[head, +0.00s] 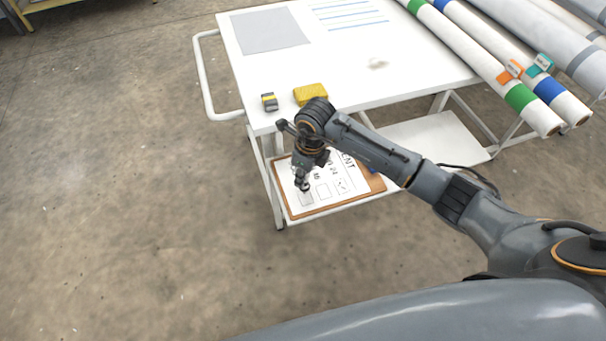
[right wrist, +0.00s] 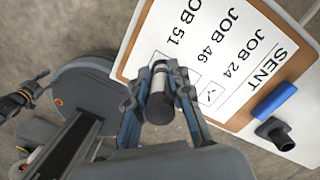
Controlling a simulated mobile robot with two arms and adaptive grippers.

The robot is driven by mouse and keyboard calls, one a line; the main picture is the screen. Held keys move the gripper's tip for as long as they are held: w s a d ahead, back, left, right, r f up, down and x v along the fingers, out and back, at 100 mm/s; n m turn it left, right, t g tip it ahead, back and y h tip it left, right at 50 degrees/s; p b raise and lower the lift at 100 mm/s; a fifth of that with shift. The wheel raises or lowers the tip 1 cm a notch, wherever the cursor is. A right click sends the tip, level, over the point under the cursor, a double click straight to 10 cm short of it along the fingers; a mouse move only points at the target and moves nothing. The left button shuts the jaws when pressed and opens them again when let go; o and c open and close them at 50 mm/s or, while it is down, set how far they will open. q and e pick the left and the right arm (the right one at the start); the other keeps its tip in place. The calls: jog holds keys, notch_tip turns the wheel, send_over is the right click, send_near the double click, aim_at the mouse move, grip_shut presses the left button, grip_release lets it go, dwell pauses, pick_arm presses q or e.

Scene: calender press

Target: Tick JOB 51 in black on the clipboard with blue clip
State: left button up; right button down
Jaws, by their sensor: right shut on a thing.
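The clipboard (head: 292,212) lies on the cart's lower shelf; its brown board (right wrist: 262,14) and printed sheet (right wrist: 213,32) also show in the right wrist view. A blue clip (right wrist: 273,100) is at its edge. The sheet lists JOB 24, JOB 46 and JOB 51. The box (right wrist: 209,95) by JOB 24 holds a tick; the JOB 46 box (head: 323,190) looks empty. My right gripper (head: 303,182) is shut on a dark marker (right wrist: 160,104) over the JOB 51 box area. The marker hides that box, and contact is unclear. A dark shape like my left gripper (right wrist: 20,96) shows at the left.
The white cart top (head: 345,65) is above the shelf's back part. A yellow sponge (head: 310,93) and a grey-yellow block (head: 269,102) lie near its front edge. Rolls (head: 520,98) lie at the right. A dark fitting (right wrist: 274,133) is beside the blue clip.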

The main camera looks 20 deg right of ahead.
jog(key=shift+s, duration=0.1)
dwell(0.3)
jog(key=shift+s+a, duration=0.35)
jog(key=shift+a, duration=0.05)
dwell(0.6)
jog(key=shift+d, duration=0.1)
dwell(0.4)
jog(key=shift+s+d+p, duration=0.25)
jog(key=shift+s+p, duration=0.1)
jog(key=shift+s, duration=0.05)
dwell(1.1)
jog(key=shift+s+d, duration=0.35)
